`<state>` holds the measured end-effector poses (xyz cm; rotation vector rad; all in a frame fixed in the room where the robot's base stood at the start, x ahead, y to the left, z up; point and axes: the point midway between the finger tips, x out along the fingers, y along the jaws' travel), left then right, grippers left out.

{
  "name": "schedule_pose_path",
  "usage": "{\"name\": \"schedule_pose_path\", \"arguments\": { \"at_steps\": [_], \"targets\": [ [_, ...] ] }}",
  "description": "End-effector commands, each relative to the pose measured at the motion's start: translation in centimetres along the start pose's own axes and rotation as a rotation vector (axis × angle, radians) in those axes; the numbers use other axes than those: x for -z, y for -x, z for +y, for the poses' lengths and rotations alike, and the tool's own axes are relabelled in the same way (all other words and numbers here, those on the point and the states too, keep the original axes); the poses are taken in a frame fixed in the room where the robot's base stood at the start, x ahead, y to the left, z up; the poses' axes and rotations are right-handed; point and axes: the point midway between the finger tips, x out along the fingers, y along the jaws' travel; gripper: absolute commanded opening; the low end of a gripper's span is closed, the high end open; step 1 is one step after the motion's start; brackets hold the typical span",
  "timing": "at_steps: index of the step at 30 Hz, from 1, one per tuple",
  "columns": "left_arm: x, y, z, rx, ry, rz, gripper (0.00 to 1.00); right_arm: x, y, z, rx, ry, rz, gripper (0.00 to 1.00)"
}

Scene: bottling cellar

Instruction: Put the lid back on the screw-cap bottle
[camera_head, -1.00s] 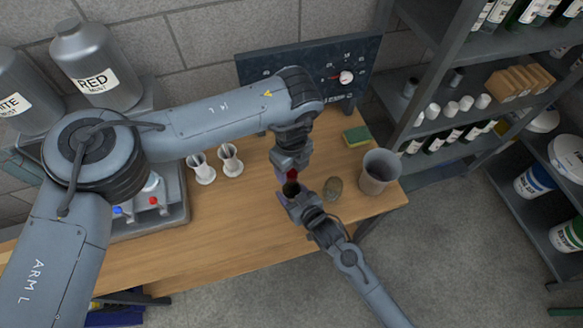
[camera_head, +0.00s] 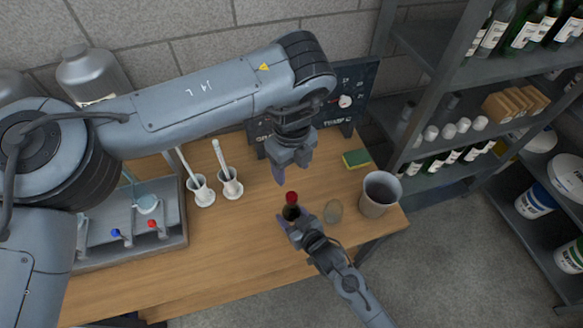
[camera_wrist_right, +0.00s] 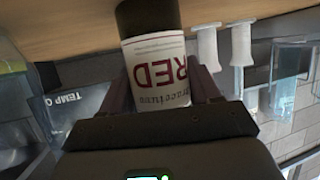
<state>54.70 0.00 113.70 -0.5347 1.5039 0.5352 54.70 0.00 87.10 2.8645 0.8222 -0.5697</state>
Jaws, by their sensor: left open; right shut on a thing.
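The dark screw-cap bottle (camera_head: 291,213) stands in my right gripper (camera_head: 295,219), near the front of the wooden table. The red lid (camera_head: 291,197) sits on the bottle's top; how tightly it is seated cannot be told. In the right wrist view the bottle's white label reading RED (camera_wrist_right: 160,72) shows between the two fingers, which are shut on the body. My left gripper (camera_head: 284,172) is open and empty, above and behind the lid, apart from it.
A brown roundish object (camera_head: 333,211) and a grey cup (camera_head: 380,192) stand right of the bottle. A sponge (camera_head: 356,158) lies behind. Two white holders (camera_head: 203,193) (camera_head: 231,185) with upright tools stand left. The front left tabletop is clear.

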Motion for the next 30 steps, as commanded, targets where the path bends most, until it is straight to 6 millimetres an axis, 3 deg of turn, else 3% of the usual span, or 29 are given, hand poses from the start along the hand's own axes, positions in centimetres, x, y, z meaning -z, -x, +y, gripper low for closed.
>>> {"name": "schedule_pose_path", "arguments": {
  "at_steps": [4, 5, 10, 22, 30],
  "targets": [
    [0.0, 0.0, 0.0, 0.0, 0.0, 0.0, 0.62, 0.0, 0.0, 0.0, 0.0, 0.0, -0.001, 0.0],
    [0.0, 0.0, 0.0, 0.0, 0.0, 0.0, 0.62, 0.0, 0.0, 0.0, 0.0, 0.0, -0.001, 0.65],
    [0.0, 0.0, 0.0, 0.0, 0.0, 0.0, 0.62, 0.0, 0.0, 0.0, 0.0, 0.0, -0.001, 0.91],
    [0.0, 0.1, 0.0, 0.0, 0.0, 0.0, 0.62, 0.0, 0.5, 0.0, 0.0, 0.0, -0.001, 0.92],
    [0.0, 0.8, 0.0, 0.0, 0.0, 0.0, 0.62, 0.0, 4.3, 0.0, 0.0, 0.001, -0.002, 0.92]
  ]
}}
